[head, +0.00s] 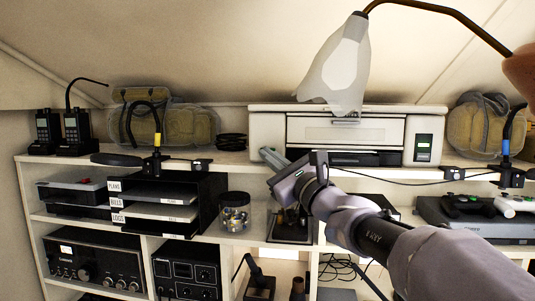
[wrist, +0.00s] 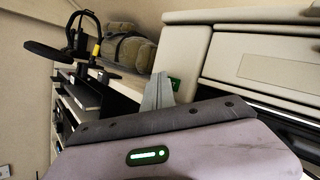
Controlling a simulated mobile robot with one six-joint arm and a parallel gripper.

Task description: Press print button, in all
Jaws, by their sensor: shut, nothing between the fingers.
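The printer (head: 267,128) is a wide cream machine with a dark front slot on the top shelf. A small panel (head: 423,146) with a pale screen and green mark is at the right of its front. My gripper (head: 266,153) is shut and empty, by the lower left of the printer's front. In the wrist view the grey fingers (wrist: 157,86) are together beside the printer (wrist: 190,47). A small dark patch with green (wrist: 175,85) shows just behind them; I cannot tell whether it is a button, or whether they touch it.
A white-shaded lamp (head: 343,62) hangs over the printer. A microphone on a boom (head: 157,140) and two radios (head: 75,130) stand to the left. Below are paper trays (head: 160,210), a jar (head: 235,215) and radio sets. A game controller (head: 468,205) lies at the right.

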